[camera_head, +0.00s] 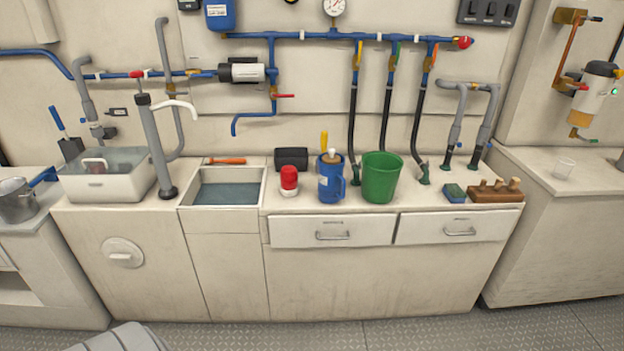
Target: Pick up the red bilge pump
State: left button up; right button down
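The red bilge pump (289,178) stands upright on the counter (330,207), with a red upper body and a white base. It is right of the sink and left of a blue jug (331,178), with a small gap on each side. A black box-like object (291,158) is close behind it. Neither of my grippers is in view, and nothing touches the pump.
A green bucket (381,177) stands right of the jug. A sink (227,193) lies left, with an orange-handled tool (226,161) behind it. A tall grey hand pump (154,145) stands farther left. The counter's front edge is mostly clear.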

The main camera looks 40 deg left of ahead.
aim_at(289, 186)
jog(key=z, duration=0.3)
jog(key=i, duration=1.45)
jog(key=u, duration=0.4)
jog(key=i, duration=0.95)
jog(key=u, duration=0.85)
